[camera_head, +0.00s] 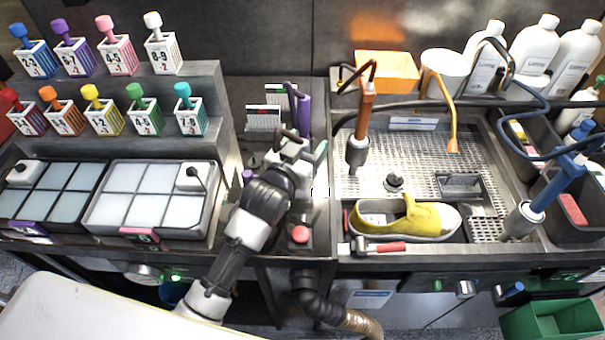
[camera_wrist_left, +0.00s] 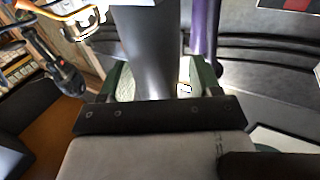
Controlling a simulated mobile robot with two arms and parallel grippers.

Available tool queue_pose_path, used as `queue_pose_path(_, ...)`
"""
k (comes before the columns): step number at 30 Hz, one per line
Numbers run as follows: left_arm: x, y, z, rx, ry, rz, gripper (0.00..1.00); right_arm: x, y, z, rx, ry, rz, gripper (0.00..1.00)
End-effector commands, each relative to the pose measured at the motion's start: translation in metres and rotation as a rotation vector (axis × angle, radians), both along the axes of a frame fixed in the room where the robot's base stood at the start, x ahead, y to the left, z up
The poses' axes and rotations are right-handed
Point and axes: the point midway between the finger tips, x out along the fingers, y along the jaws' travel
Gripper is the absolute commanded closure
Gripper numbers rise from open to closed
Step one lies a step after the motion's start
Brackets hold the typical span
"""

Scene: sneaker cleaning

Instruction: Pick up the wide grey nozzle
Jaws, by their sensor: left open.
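The wide grey nozzle (camera_wrist_left: 150,55) is a thick grey tube in the wrist view. It stands between the two green-padded fingers of my left gripper (camera_wrist_left: 162,82). The gripper is open around it, and I cannot tell whether either pad touches it. In the head view my left gripper (camera_head: 298,146) is over the narrow bay in the middle of the bench, where it largely hides the nozzle. A purple nozzle (camera_wrist_left: 205,35) stands just right of the grey one; it also shows in the head view (camera_head: 304,115). My right gripper is not in view.
A yellow shoe (camera_head: 420,216) lies in the wash station on the right, below an orange-handled tool (camera_head: 366,105). Trays (camera_head: 150,228) and numbered boxes (camera_head: 90,122) are on the left. A red button (camera_head: 300,234) is in front of the bay.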

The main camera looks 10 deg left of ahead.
Motion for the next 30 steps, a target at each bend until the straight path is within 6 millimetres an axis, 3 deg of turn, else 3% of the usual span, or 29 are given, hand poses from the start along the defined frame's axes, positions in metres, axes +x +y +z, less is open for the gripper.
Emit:
queue_pose_path(3,-0.0003,0.0000,-0.0004,0.000,0.001,0.000,0.37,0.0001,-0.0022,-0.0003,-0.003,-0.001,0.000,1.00)
queue_pose_path(16,-0.0006,0.0002,-0.0007,0.000,0.001,0.000,1.00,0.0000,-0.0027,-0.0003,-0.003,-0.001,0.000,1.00)
queue_pose_path(30,0.0015,0.0007,0.0074,0.001,-0.001,0.000,1.00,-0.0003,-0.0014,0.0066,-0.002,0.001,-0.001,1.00)
